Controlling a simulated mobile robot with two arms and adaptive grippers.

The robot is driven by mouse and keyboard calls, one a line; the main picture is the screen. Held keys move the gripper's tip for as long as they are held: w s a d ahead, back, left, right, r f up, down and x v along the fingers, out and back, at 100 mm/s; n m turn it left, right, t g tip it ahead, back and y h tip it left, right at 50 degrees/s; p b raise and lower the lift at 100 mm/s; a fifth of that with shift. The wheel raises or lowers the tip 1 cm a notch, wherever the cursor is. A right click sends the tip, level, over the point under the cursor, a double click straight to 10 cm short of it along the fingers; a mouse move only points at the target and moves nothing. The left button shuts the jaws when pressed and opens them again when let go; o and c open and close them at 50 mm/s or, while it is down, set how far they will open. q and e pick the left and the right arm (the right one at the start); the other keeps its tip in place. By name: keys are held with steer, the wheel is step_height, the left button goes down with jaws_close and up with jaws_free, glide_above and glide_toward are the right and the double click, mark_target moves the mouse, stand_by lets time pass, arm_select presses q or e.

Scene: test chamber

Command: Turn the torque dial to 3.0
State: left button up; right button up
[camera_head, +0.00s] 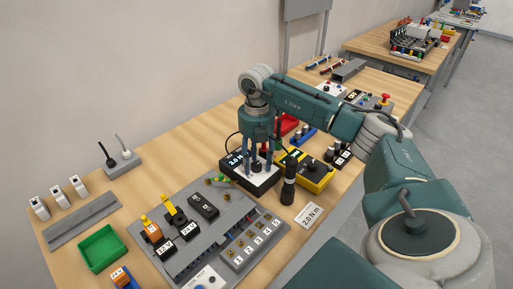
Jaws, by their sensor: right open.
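A black torque box (236,181) with a white top plate and a small lit display (235,160) stands on the wooden table; the display digits are too small to read surely. A small dark dial (257,167) sits on the white plate, partly hidden by fingers. My right gripper (261,160) points straight down over the plate, open, with its fingers around or just above the dial; I cannot tell whether they touch it. A white card (310,215) in front appears to read 3.0 N m. My left gripper is not in view.
A black upright cylinder (289,183) and a yellow meter (318,176) stand close to the right of the box. A grey fixture (185,250) with labelled blocks lies in front. A green tray (102,248) is at left. A wall runs behind the table.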

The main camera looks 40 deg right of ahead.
mark_target(257, 164)
steer(key=shift+r, duration=0.1)
step_height(257, 164, up, 12)
stand_by(0.4)
stand_by(0.4)
